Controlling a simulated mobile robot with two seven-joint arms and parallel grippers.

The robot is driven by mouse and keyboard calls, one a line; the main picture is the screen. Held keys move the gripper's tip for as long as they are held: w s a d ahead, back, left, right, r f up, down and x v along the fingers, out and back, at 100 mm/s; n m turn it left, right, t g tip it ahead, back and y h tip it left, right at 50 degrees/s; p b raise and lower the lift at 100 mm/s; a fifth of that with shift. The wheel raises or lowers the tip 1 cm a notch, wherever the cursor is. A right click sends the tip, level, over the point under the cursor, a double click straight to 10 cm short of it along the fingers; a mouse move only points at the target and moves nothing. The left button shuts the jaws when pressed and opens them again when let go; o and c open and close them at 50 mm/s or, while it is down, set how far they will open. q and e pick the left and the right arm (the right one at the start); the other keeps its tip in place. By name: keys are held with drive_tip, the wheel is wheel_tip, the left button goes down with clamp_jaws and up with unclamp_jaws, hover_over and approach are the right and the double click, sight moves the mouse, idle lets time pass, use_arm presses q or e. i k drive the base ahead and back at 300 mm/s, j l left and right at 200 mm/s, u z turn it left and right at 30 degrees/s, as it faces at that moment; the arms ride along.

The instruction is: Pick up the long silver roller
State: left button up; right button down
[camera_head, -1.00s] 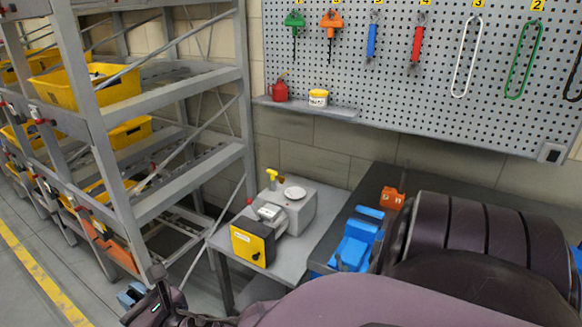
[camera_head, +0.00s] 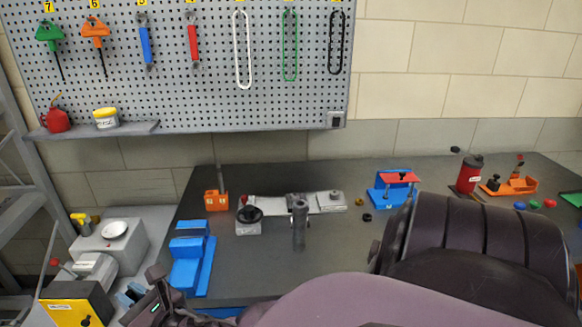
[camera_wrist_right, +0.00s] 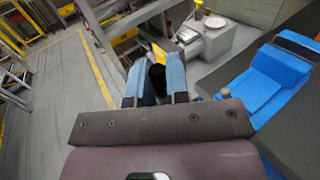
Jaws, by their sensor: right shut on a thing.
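My right gripper (camera_head: 130,295) is at the lower left of the head view, beside the small side table. In the right wrist view its two blue fingers (camera_wrist_right: 155,82) are closed on a dark, round-ended thing (camera_wrist_right: 157,77). Most of this thing is hidden, and I cannot tell whether it is the long silver roller. No long silver roller shows clearly elsewhere. A grey upright cylinder (camera_head: 299,228) stands on the dark workbench (camera_head: 340,262), by a fixture with a silver bar (camera_head: 325,203). My left gripper is not in view.
A blue vise (camera_head: 190,262) sits at the bench's left end, close to my right gripper. The side table holds a grey machine (camera_head: 108,248) and a yellow box (camera_head: 75,305). A pegboard with tools (camera_head: 200,100) hangs behind.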

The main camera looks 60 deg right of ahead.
sight(299, 206)
drive_tip(key=l+z, duration=0.15)
drive_tip(key=z, duration=0.95)
